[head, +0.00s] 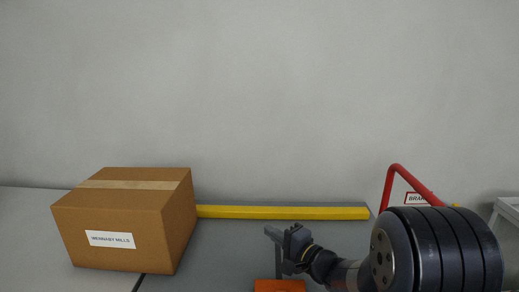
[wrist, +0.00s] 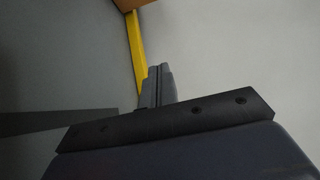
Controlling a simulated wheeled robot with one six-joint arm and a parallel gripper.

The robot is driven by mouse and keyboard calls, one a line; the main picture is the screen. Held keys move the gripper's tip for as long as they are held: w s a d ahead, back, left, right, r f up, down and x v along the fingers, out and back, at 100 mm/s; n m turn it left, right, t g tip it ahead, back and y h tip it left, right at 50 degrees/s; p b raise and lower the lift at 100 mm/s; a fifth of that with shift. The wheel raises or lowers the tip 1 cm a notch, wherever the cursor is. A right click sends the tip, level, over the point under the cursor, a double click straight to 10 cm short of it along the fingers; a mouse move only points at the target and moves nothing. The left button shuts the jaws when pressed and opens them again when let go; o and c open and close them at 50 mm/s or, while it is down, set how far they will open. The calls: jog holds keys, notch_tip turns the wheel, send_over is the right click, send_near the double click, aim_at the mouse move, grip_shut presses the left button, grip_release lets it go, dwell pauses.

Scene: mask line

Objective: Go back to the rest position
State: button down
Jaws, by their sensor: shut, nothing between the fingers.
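My gripper (head: 272,233) is at the lower middle of the head view, dark grey, with its fingers pointing left. It is shut and holds nothing. In the wrist view the closed fingers (wrist: 157,88) show in the middle, with the yellow bar beyond them. The rest of my arm runs to the lower right of the head view and hides part of what is behind it.
A closed cardboard box (head: 135,218) with a white label stands at the left. A yellow bar (head: 285,212) lies along the wall's foot. An orange object (head: 280,286) shows below my gripper. A red frame (head: 390,186) with a partly hidden sign stands behind my arm.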

jog(key=p+v, duration=0.1)
jog(key=v, duration=1)
jog(key=shift+s+d, duration=0.65)
jog(key=shift+s, duration=0.05)
jog(key=shift+f, duration=0.15)
